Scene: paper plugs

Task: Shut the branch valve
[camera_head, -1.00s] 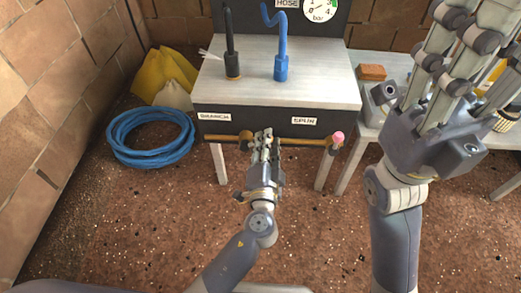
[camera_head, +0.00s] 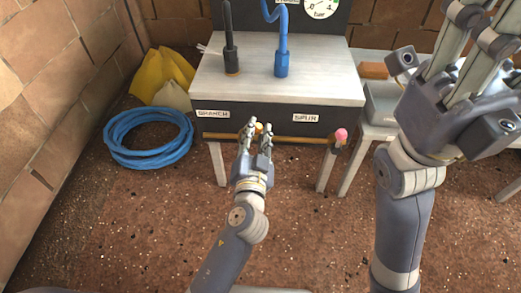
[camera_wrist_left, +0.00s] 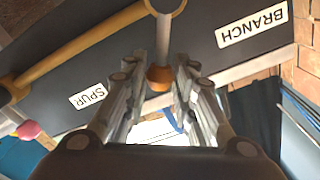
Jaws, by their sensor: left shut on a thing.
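The branch valve's grey lever (camera_wrist_left: 163,40) has an orange knob (camera_wrist_left: 160,78) at its end and comes off the brass pipe below the BRANCH label (camera_head: 212,113). The knob (camera_head: 258,127) also shows at the fingertips in the head view. My left gripper (camera_head: 254,140) is shut on this lever, with fingers on both sides of it in the wrist view; the exact contact is hard to see. The pink spur knob (camera_head: 341,135) is to the right, near the SPUR label (camera_head: 305,118). My right gripper (camera_head: 482,35) is raised at upper right, open and empty.
The white bench (camera_head: 290,90) carries a black hose (camera_head: 229,45) and a blue hose (camera_head: 281,55). A blue hose coil (camera_head: 150,138) and yellow sacks (camera_head: 165,75) lie at left. A side table stands at right with an orange block (camera_head: 374,70). The floor in front is clear.

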